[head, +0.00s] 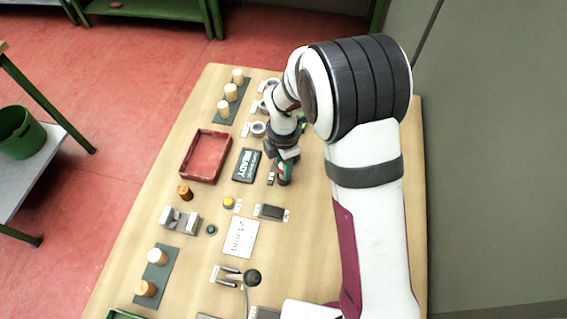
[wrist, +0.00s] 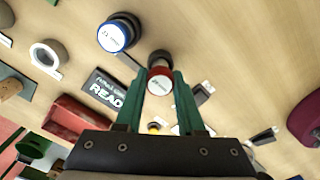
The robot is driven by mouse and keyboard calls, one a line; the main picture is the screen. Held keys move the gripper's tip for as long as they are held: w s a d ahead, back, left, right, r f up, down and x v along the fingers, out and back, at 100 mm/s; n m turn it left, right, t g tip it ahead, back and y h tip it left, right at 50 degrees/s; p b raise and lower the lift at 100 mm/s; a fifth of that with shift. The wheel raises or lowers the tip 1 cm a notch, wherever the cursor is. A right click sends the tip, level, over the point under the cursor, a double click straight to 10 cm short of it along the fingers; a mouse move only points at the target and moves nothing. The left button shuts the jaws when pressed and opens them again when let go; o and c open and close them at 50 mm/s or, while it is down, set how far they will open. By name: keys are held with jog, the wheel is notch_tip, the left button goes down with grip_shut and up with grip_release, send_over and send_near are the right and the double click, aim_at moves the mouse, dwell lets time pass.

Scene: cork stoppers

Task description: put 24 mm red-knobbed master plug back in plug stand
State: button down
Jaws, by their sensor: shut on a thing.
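My gripper (wrist: 160,84) has its green fingers closed around a plug with a red knob and a white top (wrist: 159,83). A dark part of this plug shows beyond the knob. In the head view my gripper (head: 285,170) is low over the table, right of the black READY sign, and mostly hides the plug. A blue-knobbed plug (wrist: 117,35) with a dark base is close by, up and left of the red one in the wrist view. The writing on both tops is too small to read. I cannot clearly make out the plug stand.
The READY sign (head: 247,165) and red tray (head: 205,157) lie left of my gripper. Pale rings (head: 258,129) and a mat with corks (head: 222,118) are behind. A dark pad (head: 271,212), yellow button (head: 229,203), paper sheet (head: 241,237) and grey block (head: 180,220) are nearer.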

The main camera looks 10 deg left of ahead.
jog(key=shift+f, duration=0.6)
jog(key=shift+c, duration=2.2)
grip_release()
notch_tip(320, 180, up, 16)
jog(key=shift+f, duration=0.15)
